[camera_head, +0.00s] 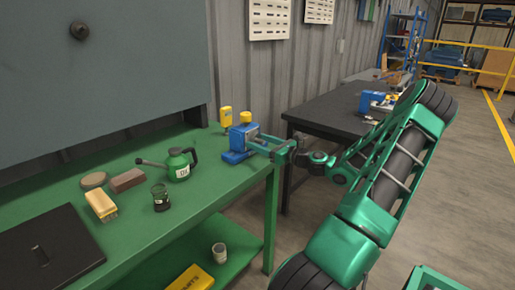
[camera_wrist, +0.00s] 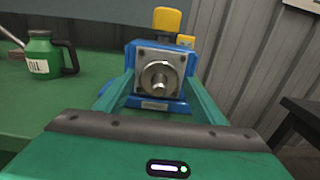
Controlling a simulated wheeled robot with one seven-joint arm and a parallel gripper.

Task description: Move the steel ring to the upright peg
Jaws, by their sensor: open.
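A blue stand (camera_head: 237,146) sits at the right end of the green bench, with a grey square plate on its face. In the wrist view the steel ring (camera_wrist: 159,76) shows at the middle of that plate, around a round metal peg end that points toward me. My gripper (camera_head: 268,145) is open in front of this stand. In the wrist view its two green fingers (camera_wrist: 155,97) reach forward on either side of the stand's lower front, and the ring is apart from them. A second blue stand (camera_head: 372,101) is on the black table; its peg is too small to make out.
On the green bench (camera_head: 225,185) are a green oil can (camera_head: 179,164), a dark glass jar (camera_head: 160,197), a yellow-topped brush (camera_head: 101,205), a brown block (camera_head: 126,180) and a black plate (camera_head: 45,248). A yellow device (camera_head: 226,117) stands behind the blue stand. The black table (camera_head: 320,112) is mostly clear.

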